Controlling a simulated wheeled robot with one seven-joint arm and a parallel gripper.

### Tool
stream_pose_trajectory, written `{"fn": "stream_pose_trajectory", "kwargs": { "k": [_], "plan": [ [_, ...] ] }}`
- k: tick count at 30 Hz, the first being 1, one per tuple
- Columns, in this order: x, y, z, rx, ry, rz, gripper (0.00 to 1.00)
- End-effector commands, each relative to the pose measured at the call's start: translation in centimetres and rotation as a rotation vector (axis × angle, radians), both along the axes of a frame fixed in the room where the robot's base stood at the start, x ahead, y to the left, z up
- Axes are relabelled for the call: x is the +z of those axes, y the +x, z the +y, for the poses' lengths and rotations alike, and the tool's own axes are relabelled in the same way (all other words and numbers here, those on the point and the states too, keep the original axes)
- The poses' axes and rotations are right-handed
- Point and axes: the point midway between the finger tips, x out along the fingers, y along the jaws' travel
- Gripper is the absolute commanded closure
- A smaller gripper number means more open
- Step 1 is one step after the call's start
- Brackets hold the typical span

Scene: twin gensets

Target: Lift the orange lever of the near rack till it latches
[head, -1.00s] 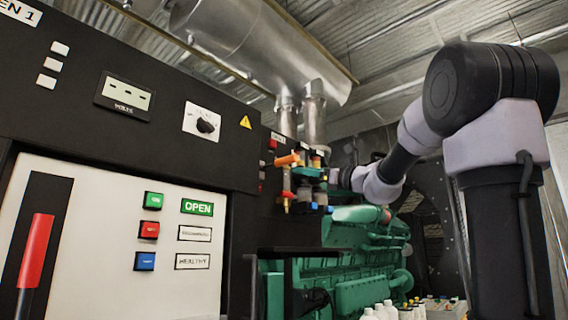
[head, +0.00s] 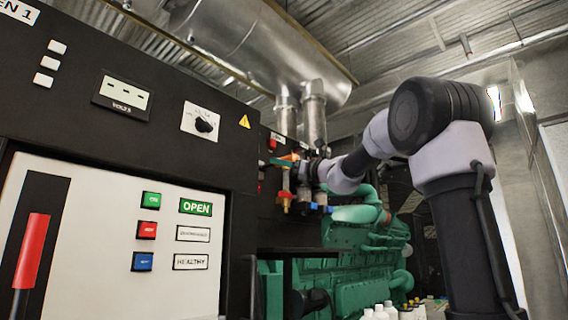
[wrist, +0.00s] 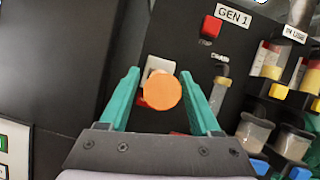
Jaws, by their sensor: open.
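The round end of the orange lever (wrist: 161,91) faces the wrist camera, with a pale block behind it. My gripper (wrist: 160,74) is open, its two teal fingers on either side of the orange end. I see a gap on both sides and cannot tell any contact. In the head view my gripper (head: 291,160) is at the small rack beside the black panel, and the lever is mostly hidden there. In the wrist view the near rack's bowls (wrist: 257,130) are at the right, below an "IN USE" tag (wrist: 294,34).
A black panel with a red stop button (wrist: 211,26) and a "GEN 1" label (wrist: 234,16) lies behind the lever. A brass-coloured valve or pipe (wrist: 220,90) is close right of the fingers. The green engine (head: 345,255) and white bottles (head: 380,312) are below my arm.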

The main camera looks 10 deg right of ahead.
Motion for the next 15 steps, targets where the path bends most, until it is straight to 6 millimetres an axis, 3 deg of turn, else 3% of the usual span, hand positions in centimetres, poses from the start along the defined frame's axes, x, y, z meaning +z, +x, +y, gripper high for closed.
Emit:
{"fn": "stream_pose_trajectory", "kwargs": {
  "k": [4, 5, 9, 15],
  "plan": [
    [0.01, -0.03, -0.01, 0.000, 0.000, 0.000, 0.36],
    [0.01, -0.03, -0.01, 0.000, 0.000, 0.000, 0.43],
    [0.00, -0.04, -0.03, 0.000, 0.000, 0.000, 0.97],
    [0.00, -0.04, -0.03, 0.000, -0.001, -0.001, 1.00]
  ]
}}
